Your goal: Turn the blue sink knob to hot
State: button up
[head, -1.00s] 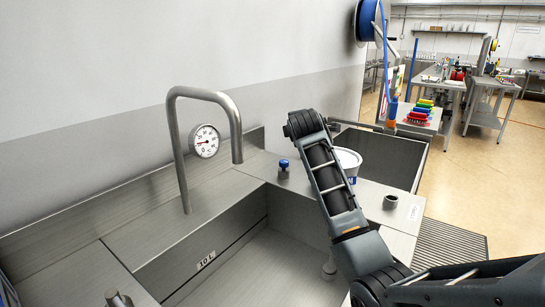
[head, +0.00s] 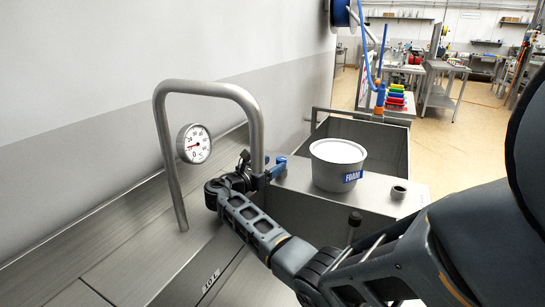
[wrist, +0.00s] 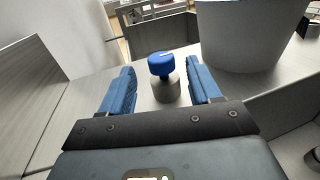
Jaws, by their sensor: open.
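The blue sink knob (wrist: 161,65) is a round cap with a white mark on top, on a short grey cylindrical base. In the wrist view it stands upright between and just beyond the tips of my two blue fingers. My gripper (wrist: 162,84) is open, one finger to each side of the knob, with a visible gap on both sides. In the head view my gripper (head: 261,168) is by the spout's downward end, and I cannot clearly separate the knob from the blue fingers there.
The curved metal spout (head: 210,88) rises close beside my gripper. A round dial gauge (head: 194,144) is behind it. A grey tub (head: 338,168) labelled FOAM stands on the counter to the right, near the knob. A small dark cup (head: 399,191) is farther right.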

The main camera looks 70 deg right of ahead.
jog(key=x, duration=0.7)
jog(key=shift+s+d+p, duration=0.15)
jog(key=shift+p, duration=0.15)
jog(key=shift+c, duration=0.4)
jog(key=c, duration=0.9)
jog(key=shift+r+p, duration=0.1)
jog(key=shift+p, duration=0.25)
